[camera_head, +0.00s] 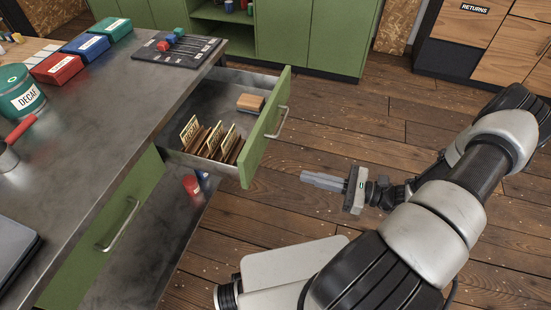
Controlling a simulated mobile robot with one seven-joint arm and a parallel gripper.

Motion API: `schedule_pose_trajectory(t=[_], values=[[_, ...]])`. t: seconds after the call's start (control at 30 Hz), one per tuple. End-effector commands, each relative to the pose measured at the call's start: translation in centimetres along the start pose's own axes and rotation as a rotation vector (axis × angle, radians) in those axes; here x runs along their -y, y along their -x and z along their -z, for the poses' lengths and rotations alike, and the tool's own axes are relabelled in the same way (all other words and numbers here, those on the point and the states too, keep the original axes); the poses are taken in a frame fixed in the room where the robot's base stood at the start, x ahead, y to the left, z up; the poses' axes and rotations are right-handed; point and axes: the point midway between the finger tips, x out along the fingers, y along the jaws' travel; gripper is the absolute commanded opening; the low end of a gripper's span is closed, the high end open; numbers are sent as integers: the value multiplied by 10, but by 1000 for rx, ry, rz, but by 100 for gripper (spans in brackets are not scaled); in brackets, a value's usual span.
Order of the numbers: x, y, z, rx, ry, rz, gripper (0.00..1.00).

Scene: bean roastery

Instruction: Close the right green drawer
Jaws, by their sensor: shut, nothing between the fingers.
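The right green drawer (267,130) is pulled well out from under the grey metal counter. Its green front faces right and carries a metal bar handle (279,121). Inside lie several upright wooden label cards (212,141) and a small tan block (250,102). My gripper (306,181) is to the right of the drawer front's near end, apart from it, with its fingers together and pointing left. Nothing shows between the fingers.
The counter (102,106) holds a green DECAF tin (21,91), red, blue and green boxes, and a dark tray. A closed green drawer (103,225) is nearer. Wooden floor (335,130) is clear to the right.

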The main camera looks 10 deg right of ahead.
Motion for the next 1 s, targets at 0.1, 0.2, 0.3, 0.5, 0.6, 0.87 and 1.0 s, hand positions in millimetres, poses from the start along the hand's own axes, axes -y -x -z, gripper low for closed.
schedule_pose_trajectory(t=[0.1,0.2,0.3,0.5,0.6,0.87,1.0], values=[[0,-10,0,2,0,-3,0],[-1,-26,0,2,-1,-4,0],[-1,-47,0,3,-1,-5,0],[-1,-90,0,2,-1,-4,0],[-1,-108,1,2,0,-3,0],[-1,-136,0,1,-1,-1,0],[0,-140,0,1,0,-1,0]])
